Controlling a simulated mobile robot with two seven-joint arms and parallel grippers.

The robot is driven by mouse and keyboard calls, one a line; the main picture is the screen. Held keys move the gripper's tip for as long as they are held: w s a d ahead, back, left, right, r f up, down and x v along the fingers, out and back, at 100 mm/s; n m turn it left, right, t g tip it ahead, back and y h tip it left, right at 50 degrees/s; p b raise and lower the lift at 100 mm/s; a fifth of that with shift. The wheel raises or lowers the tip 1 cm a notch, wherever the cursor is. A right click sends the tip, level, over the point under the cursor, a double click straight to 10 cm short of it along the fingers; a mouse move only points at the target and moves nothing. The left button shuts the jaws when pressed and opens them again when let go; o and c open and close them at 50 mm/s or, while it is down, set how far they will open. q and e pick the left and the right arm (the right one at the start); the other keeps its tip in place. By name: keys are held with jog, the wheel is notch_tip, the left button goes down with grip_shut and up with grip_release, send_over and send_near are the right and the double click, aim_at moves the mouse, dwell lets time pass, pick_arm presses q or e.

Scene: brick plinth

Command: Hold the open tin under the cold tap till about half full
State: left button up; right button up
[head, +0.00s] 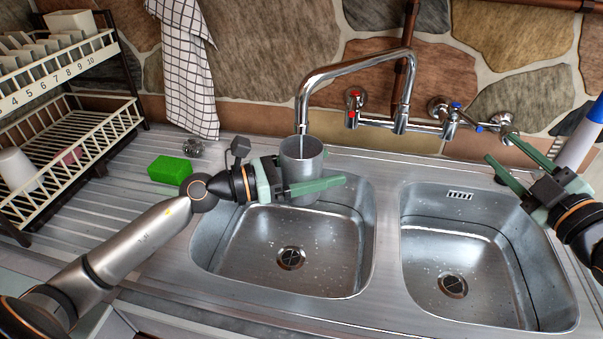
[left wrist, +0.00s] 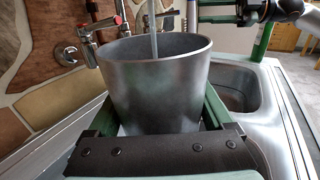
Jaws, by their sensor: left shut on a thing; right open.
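The open grey tin (head: 301,152) is upright over the left basin, under the tap spout (head: 302,112). My left gripper (head: 306,187) is shut on the tin, its green fingers on either side. In the left wrist view the tin (left wrist: 155,85) fills the middle, and a thin stream of water (left wrist: 153,42) falls into it. The water level inside is hidden. The blue-marked cold tap handle (head: 455,106) is on the wall pipe at the right, the red-marked one (head: 353,94) at the left. My right gripper (head: 499,147) is open and empty, right of the cold handle.
The left basin (head: 225,245) and right basin (head: 420,215) are empty but for droplets. A green sponge (head: 170,169) and a steel scourer (head: 194,148) lie on the drainboard. A dish rack (head: 90,115) stands at the left, and a checked towel (head: 187,75) hangs behind.

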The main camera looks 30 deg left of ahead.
dwell(0.4)
pick_arm(q)
jog(key=s+d+p, duration=0.2)
jog(key=s+d, duration=0.1)
jog(key=s, duration=0.8)
jog(key=shift+s, duration=0.3)
pick_arm(e)
jog(key=shift+r, duration=1)
jog(key=shift+c, duration=0.3)
